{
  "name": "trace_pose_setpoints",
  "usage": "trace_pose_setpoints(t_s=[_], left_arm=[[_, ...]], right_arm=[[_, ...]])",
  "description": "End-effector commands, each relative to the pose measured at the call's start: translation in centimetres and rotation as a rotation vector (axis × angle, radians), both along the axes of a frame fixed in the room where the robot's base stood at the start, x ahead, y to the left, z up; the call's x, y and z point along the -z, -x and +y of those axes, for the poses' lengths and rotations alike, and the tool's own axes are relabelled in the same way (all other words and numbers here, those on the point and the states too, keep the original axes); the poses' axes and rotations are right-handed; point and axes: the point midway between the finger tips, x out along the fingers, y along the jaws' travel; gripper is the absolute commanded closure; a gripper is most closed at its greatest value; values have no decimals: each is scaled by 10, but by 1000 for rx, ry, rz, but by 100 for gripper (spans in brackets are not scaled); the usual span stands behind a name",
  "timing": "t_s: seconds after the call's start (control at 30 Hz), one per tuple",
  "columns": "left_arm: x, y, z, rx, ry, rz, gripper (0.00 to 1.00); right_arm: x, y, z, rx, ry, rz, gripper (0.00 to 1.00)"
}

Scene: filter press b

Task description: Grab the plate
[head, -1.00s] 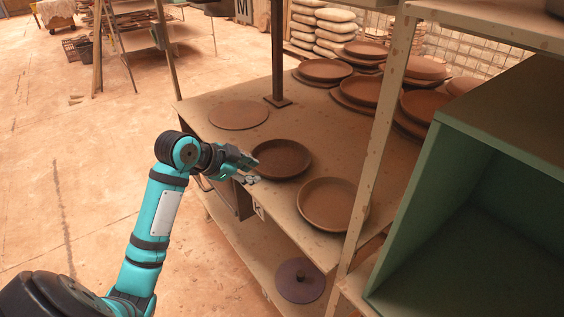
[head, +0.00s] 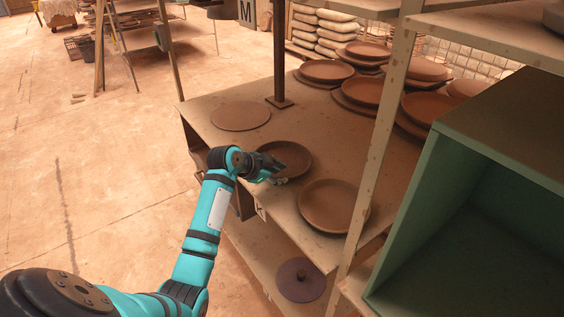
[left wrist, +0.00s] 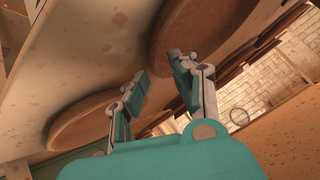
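A round brown plate (head: 288,154) with a raised rim lies near the front edge of the shelf table. A second similar plate (head: 330,205) lies to its right, nearer the upright. My left gripper (head: 280,173) is at the near left rim of the first plate and covers part of it. In the left wrist view my left gripper (left wrist: 159,69) has its two fingers apart, with nothing seen held between them. Two plates show there, one at the top (left wrist: 205,28) and one at lower left (left wrist: 85,125). I cannot tell whether a finger touches a rim. My right gripper is not in view.
A flat round disc (head: 241,116) lies left on the table (head: 222,142). Several stacked plates (head: 362,90) stand at the back. A metal upright (head: 380,130) and a green open box (head: 490,180) are at right. A dark disc (head: 300,280) sits on the lower shelf.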

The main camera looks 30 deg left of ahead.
Motion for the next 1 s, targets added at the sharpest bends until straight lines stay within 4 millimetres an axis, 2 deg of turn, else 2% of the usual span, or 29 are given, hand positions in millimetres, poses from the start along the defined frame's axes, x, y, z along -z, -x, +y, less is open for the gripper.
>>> trace_pose_setpoints(t_s=[0.1, 0.23, 0.5, 0.7, 0.73, 1.0], left_arm=[[15, -12, -4, 0, 6, 3, 73], [24, -22, -6, 0, 5, 2, 73], [27, -25, -6, -1, 1, 0, 73], [27, -24, -6, 0, 1, 1, 98], [27, -24, -6, 0, 1, 1, 100], [28, -24, -6, 0, 2, 2, 100]], right_arm=[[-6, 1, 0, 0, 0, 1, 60], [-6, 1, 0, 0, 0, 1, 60], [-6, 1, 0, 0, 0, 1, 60], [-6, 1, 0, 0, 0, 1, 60], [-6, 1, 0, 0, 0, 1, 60], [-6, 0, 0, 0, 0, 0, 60]])
